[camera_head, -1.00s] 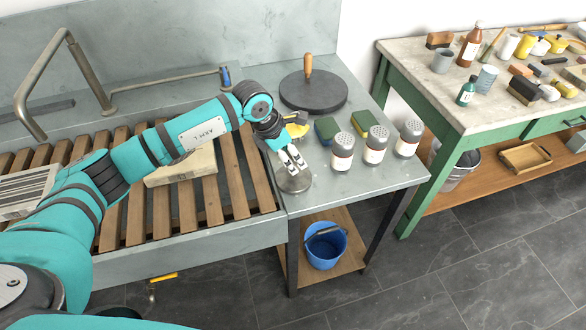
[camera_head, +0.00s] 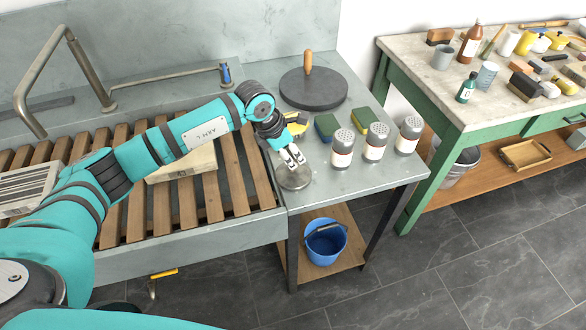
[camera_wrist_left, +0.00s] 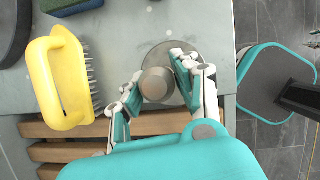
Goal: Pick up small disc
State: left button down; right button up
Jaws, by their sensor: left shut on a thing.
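The small disc (camera_head: 296,182) is a round grey metal plate with a knob on top. It lies at the front left of the grey side table, beside the slatted sink; the wrist view shows its rim (camera_wrist_left: 158,52) and its knob. My left gripper (camera_head: 293,163) points down over the disc in the head view. In the wrist view my left gripper (camera_wrist_left: 157,88) has its fingers on both sides of the knob (camera_wrist_left: 155,84) and is shut on it. The disc appears to rest on the table. My right gripper is not in view.
A yellow-handled brush (camera_wrist_left: 60,82) lies close to the gripper. Three shaker jars (camera_head: 343,148) stand right of the disc, with sponges (camera_head: 326,128) behind. A large dark disc with a wooden handle (camera_head: 313,90) is at the back. The table's front edge is near.

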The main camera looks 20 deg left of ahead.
pick_arm(q)
jog(key=shift+w+r, duration=0.15)
jog(key=shift+r, duration=0.1)
